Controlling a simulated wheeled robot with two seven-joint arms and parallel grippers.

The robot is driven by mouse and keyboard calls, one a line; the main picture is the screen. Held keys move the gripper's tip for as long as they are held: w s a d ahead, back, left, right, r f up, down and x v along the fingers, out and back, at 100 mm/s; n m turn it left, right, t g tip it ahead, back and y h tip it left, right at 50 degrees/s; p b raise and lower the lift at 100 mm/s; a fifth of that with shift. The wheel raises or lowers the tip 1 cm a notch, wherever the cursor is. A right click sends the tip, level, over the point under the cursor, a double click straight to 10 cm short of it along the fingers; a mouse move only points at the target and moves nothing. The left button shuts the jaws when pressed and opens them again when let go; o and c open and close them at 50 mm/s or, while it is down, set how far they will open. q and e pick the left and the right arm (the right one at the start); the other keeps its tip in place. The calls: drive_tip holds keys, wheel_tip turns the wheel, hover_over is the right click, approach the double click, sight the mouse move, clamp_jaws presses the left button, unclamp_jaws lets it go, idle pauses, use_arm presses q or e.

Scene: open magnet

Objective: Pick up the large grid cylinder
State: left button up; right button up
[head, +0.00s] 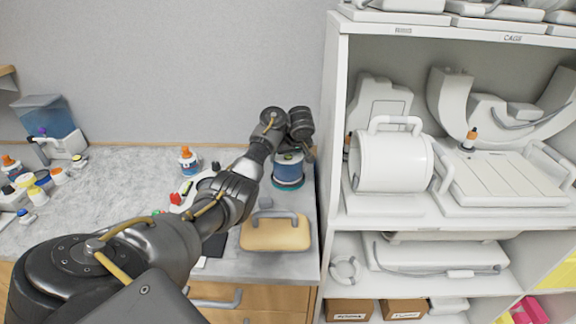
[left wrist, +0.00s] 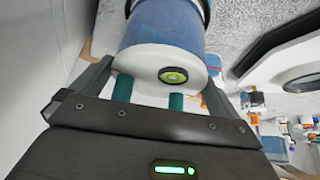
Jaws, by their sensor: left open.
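A blue cylinder with a white top and a teal base (head: 289,171), which I take for the large grid cylinder, stands upright near the counter's right end. In the left wrist view it (left wrist: 165,65) fills the upper middle, and its white end carries a round green bubble level (left wrist: 173,76). My left gripper (left wrist: 149,95) is open, with its teal fingertips right at the white end. I cannot tell whether they touch it. In the head view my left wrist is above and partly in front of the cylinder, and the fingers are mostly hidden. My right gripper is out of view.
The white shelf unit (head: 331,190) rises close to the cylinder's right, and the wall is behind it. A tan board with a grey handle (head: 275,233) lies in front. Orange-capped bottles (head: 188,160) and small jars stand to the left. The grey counter (head: 110,185) has free room there.

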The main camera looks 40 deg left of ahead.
use_arm(q)
drive_tip(key=c, duration=1.6)
drive_tip(key=shift+w+r, duration=0.1)
drive_tip(key=shift+c, duration=0.4)
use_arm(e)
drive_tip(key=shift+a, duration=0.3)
